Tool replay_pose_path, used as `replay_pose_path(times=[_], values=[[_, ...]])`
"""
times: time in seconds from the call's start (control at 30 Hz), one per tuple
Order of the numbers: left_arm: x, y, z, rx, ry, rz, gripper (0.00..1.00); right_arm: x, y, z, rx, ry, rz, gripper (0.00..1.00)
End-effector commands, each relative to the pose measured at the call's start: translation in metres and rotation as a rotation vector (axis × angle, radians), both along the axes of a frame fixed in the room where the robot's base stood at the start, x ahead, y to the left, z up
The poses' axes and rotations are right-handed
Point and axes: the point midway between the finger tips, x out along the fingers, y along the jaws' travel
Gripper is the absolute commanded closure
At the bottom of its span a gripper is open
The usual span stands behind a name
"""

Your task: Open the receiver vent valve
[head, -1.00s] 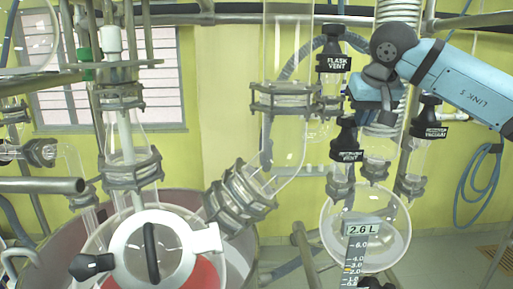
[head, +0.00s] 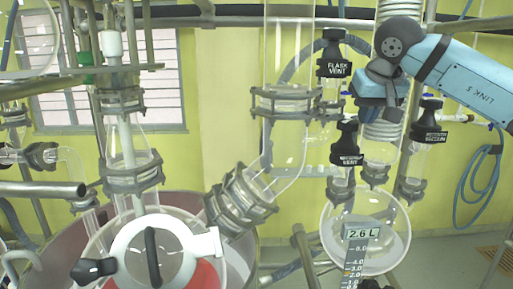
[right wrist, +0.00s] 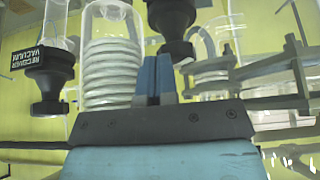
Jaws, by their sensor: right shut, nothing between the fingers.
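My right gripper (head: 357,98) comes in from the right, above and close to that knob. Its fingertips are hard to make out there. In the right wrist view my right gripper's blue fingers (right wrist: 155,77) are together and empty. An unlabelled black knob (right wrist: 172,22), probably the receiver vent valve, is just beyond them. I cannot tell whether they touch. My left gripper is not in view.
The black flask vent valve (head: 333,68) stands close by at upper left. The receiver vacuum valve (head: 428,130) is to the right and also shows in the right wrist view (right wrist: 48,75). A coiled glass condenser (head: 385,140) stands between. The receiver flask (head: 392,232) is below.

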Motion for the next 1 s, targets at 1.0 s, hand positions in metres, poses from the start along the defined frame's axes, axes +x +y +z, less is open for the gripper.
replay_pose_path(times=[1.0], values=[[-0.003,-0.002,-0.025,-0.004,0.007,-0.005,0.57,0.002,0.026,0.036,-0.013,0.008,0.034,1.00]])
